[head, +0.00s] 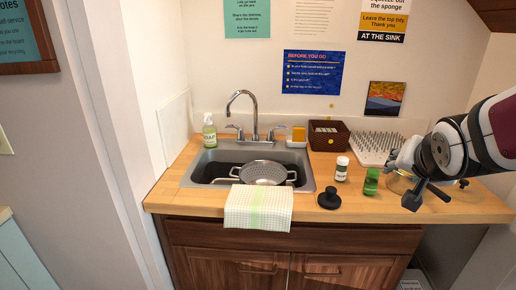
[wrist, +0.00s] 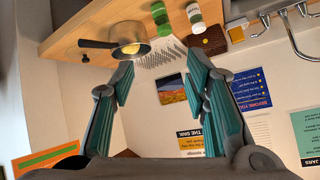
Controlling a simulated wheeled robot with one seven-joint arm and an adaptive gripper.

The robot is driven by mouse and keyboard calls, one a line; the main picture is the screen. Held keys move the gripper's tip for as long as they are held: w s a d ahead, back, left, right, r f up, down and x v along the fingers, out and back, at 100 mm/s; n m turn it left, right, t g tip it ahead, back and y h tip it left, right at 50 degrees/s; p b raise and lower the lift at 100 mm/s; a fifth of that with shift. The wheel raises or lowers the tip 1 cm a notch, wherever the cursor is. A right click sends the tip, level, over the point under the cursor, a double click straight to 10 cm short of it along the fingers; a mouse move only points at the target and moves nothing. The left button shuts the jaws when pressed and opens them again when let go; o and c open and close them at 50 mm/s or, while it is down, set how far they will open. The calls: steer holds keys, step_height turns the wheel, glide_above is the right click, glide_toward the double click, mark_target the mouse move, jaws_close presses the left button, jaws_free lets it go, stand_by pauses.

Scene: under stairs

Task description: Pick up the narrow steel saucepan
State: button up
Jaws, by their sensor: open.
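The narrow steel saucepan (wrist: 126,33) stands on the wooden counter in the wrist view, which looks upside down. Its dark handle (wrist: 95,44) points left there, and something yellow shows at its rim. In the head view the saucepan is mostly hidden behind my gripper at the counter's right side. My gripper (wrist: 160,62) is open and empty, with its two teal-padded fingers spread. The saucepan lies beyond the left fingertip in the wrist view, apart from the fingers. My gripper also shows in the head view (head: 413,197), above the right part of the counter.
A spiked drying mat (head: 376,143), brown basket (head: 328,128), white-capped jar (head: 342,168), green jar (head: 371,181) and black stopper-like object (head: 329,198) stand nearby. Left is the sink (head: 205,172) with a colander (head: 263,172) and towel (head: 258,208). The counter's front right is clear.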

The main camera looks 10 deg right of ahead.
steer(key=w+d+f+m+t+h+b, duration=0.1)
steer(key=w+d+f+m+b, duration=0.15)
steer(key=d+f, duration=0.3)
steer(key=w+d+f+m+t+h+b, duration=0.1)
steer(key=w+d+f+m+b, duration=0.1)
steer(key=d+f+m+b, duration=0.3)
steer(key=m+t+h+b, duration=0.1)
steer(key=m+t+b, duration=0.2)
steer(key=m+t, duration=0.1)
glide_toward(431, 187)
steer(key=b+x, duration=0.1)
steer(key=x, duration=0.5)
steer(key=shift+a+f, duration=0.15)
steer(key=shift+s+d+f+b+x, duration=0.1)
steer(key=shift+b+x, duration=0.05)
steer(key=shift+x, duration=0.75)
steer(key=shift+s+d+f+b+x, duration=0.1)
steer(key=shift+b+x, duration=0.05)
steer(key=shift+x, duration=0.75)
steer(key=shift+d+f+b+x, duration=0.1)
steer(key=shift+d+b+x, duration=0.05)
steer(key=shift+x, duration=0.75)
jaws_close()
steer(key=shift+r, duration=0.15)
